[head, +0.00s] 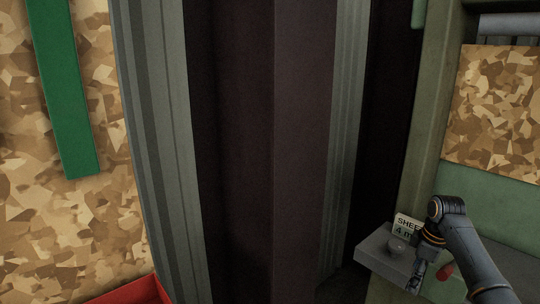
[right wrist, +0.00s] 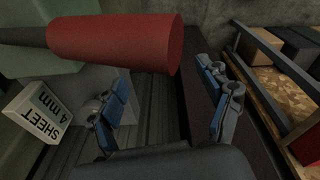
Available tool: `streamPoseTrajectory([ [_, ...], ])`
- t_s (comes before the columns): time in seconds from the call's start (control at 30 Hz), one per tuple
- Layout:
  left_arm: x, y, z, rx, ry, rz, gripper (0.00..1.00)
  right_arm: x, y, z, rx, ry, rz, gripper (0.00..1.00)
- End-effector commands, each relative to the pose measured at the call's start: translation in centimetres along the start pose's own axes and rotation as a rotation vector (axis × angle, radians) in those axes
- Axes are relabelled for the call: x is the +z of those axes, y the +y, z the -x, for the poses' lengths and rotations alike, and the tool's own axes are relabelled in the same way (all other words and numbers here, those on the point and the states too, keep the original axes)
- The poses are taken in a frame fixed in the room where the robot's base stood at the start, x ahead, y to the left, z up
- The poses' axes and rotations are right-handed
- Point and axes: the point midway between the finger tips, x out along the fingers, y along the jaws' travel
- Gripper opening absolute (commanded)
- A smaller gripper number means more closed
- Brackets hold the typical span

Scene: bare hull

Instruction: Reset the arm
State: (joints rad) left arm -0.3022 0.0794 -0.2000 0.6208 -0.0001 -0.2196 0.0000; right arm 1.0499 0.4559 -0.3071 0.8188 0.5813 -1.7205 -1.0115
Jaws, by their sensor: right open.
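My right gripper (head: 418,272) is at the lower right of the head view, beside a grey box-like fixture (head: 385,255). In the right wrist view its two blue-padded fingers (right wrist: 163,78) stand wide apart with nothing between the pads. A red cylindrical handle (right wrist: 118,42) on a dark shaft crosses the top of that view, close to the fingertips and not gripped. The red handle also shows partly behind my right arm in the head view (head: 446,272). My left gripper is in neither view.
A white label reading "SHEET 4 mm" (right wrist: 38,112) stands by the fixture; it also shows in the head view (head: 407,226). A tall dark recess (head: 270,150) fills the middle. A green bar (head: 68,90) lies over patterned board at left. A red edge (head: 135,292) is below.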

Motion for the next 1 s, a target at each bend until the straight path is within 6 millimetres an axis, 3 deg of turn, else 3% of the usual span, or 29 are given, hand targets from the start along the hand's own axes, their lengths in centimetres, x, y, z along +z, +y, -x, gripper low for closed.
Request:
streamPoseTrajectory([
  [0.03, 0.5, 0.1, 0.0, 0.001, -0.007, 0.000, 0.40, -0.4, -2.2, -3.1, 0.002, -0.024, 0.005, 0.78],
  [0.2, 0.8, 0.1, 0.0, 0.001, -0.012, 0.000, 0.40, -0.8, -9.9, -10.8, 0.041, -0.055, -0.038, 0.78],
  [0.3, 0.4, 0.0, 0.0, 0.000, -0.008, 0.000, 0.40, -0.5, -15.1, -13.9, 0.060, -0.047, -0.081, 0.78],
  [0.43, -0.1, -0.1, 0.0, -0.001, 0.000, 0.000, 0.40, 0.7, -22.2, -16.5, 0.078, -0.015, -0.162, 0.78],
  [0.6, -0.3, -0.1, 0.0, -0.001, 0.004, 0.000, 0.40, 3.1, -31.0, -16.9, 0.094, 0.044, -0.315, 0.78],
  [0.7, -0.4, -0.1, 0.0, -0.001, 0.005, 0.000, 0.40, 4.6, -34.6, -15.9, 0.104, 0.073, -0.404, 0.78],
  [1.0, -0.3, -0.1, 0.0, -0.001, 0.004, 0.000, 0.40, 7.8, -40.3, -12.7, 0.123, 0.124, -0.593, 0.78],
])
